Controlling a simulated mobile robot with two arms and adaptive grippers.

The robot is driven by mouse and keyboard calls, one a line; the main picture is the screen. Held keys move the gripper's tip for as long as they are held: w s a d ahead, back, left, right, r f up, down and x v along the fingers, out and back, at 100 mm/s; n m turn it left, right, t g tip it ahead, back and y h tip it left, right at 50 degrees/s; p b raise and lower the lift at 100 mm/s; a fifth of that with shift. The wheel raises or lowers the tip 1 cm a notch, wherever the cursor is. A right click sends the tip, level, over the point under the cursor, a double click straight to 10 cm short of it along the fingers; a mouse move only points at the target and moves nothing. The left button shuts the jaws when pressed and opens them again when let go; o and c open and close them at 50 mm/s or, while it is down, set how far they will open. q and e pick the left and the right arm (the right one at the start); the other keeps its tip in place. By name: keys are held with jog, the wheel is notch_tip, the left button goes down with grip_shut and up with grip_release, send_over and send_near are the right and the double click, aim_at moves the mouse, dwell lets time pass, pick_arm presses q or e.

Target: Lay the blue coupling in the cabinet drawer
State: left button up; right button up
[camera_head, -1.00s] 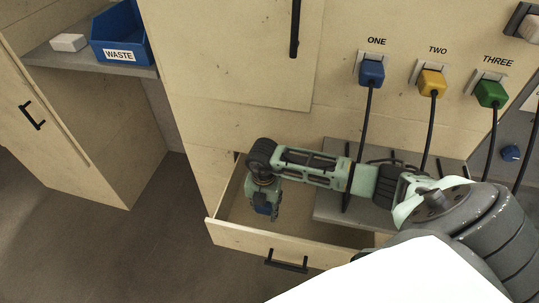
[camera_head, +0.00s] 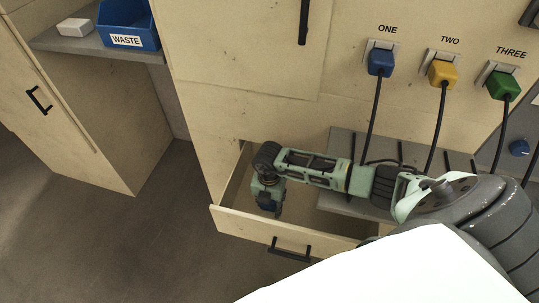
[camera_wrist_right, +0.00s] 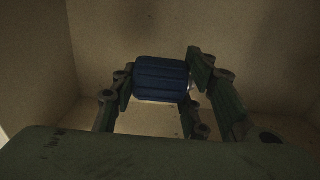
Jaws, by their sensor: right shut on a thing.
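The blue coupling (camera_wrist_right: 160,78) is a ribbed dark-blue block between the two fingers of my right gripper (camera_wrist_right: 160,88) in the right wrist view. The fingers are shut on its sides. In the head view the right gripper (camera_head: 269,207) points down inside the open cabinet drawer (camera_head: 297,229), near its left end. Only a little of the coupling shows there, in shadow. Drawer walls surround the gripper in the wrist view; I cannot tell whether the coupling touches the drawer floor. My left gripper is not in view.
A grey shelf (camera_head: 345,207) juts over the drawer's right part, beside my right arm. Blue (camera_head: 381,62), yellow (camera_head: 443,73) and green (camera_head: 502,85) plugs have hanging cables behind the arm. A blue WASTE bin (camera_head: 128,24) and white block (camera_head: 75,27) stand at upper left.

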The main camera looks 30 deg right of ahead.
jog(key=o, duration=1.3)
jog(key=shift+c, duration=0.2)
jog(key=shift+r+p, duration=0.8)
jog(key=shift+r, duration=0.1)
notch_tip(320, 180, up, 11)
jog(key=b, duration=0.2)
jog(key=shift+r+b, duration=0.15)
jog(key=shift+b, duration=0.2)
jog(key=shift+s+a, duration=0.1)
jog(key=shift+a, duration=0.05)
